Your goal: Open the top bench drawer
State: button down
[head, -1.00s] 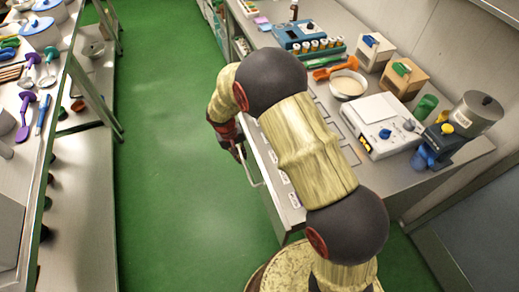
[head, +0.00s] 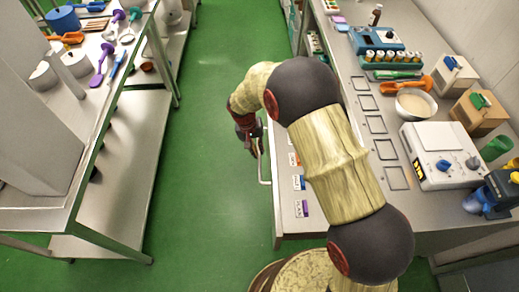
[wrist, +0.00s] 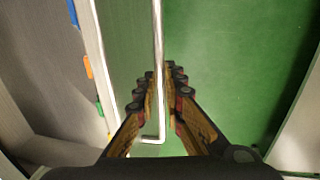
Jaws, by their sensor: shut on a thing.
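The top bench drawer (head: 287,222) stands out from the bench at the centre of the head view, with coloured items and white labels showing inside. Its wire handle (head: 265,170) is on the drawer's left face. My gripper (head: 254,146) is at the far part of the handle, partly hidden by my arm. In the wrist view the handle (wrist: 158,45) runs between the two fingers of my gripper (wrist: 172,75), which is shut on it. The drawer's pale front edge (wrist: 95,50) lies left of the handle.
A metal shelf table (head: 120,190) with utensils stands at the left. Green floor (head: 205,150) is clear between them.

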jog(key=c, duration=2.2)
grip_release()
jog(key=shift+o, duration=0.2)
notch_tip(320, 180, up, 12)
jog(key=a, duration=0.2)
jog(key=shift+a+f, duration=0.15)
